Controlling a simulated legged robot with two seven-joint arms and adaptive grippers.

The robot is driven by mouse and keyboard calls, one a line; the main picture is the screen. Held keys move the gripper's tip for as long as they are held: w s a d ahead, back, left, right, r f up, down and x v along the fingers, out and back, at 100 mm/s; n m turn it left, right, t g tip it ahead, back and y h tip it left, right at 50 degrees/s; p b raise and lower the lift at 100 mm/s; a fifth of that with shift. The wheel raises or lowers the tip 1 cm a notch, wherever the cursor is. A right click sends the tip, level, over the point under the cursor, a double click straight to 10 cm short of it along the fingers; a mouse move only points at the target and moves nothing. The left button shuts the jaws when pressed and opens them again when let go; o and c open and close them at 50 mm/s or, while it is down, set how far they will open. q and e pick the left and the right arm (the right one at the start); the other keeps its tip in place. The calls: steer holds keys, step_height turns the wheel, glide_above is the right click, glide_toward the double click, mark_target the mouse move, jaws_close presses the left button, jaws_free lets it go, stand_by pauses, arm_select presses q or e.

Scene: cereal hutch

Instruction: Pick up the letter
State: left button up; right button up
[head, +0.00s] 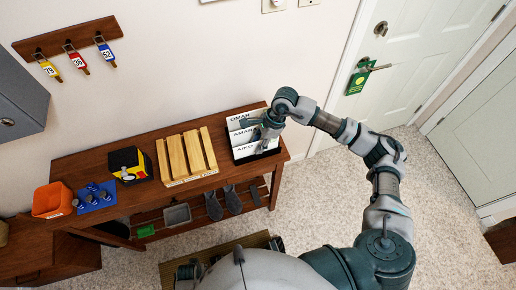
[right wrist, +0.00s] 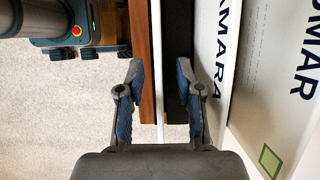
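A black letter rack (head: 236,149) with white panels marked OMAR, AMARA and AIKO stands at the right end of the wooden table. My right gripper (head: 262,133) is at the rack's right side. In the right wrist view, my right gripper (right wrist: 160,72) is open, its fingers apart. A thin white edge (right wrist: 158,60) runs between them, apparently the letter seen edge-on, with gaps on both sides. The AMARA panel (right wrist: 215,55) and OMAR panel (right wrist: 298,65) stand to the right. A green square (right wrist: 269,158) shows on a white surface there. My left gripper is not in view.
A slatted wooden holder (head: 187,155), a black-and-yellow box (head: 128,165), a blue mat with small items (head: 95,195) and an orange bin (head: 50,200) line the table (head: 210,185). Tagged keys (head: 76,58) hang above. A door (head: 410,60) is at right.

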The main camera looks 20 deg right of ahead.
steer(key=shift+a, duration=0.7)
steer(key=shift+d+f+b, duration=0.3)
steer(key=shift+d, duration=0.25)
steer(key=shift+a, duration=0.1)
steer(key=shift+a+r, duration=0.1)
steer(key=shift+a, duration=0.2)
jaws_close()
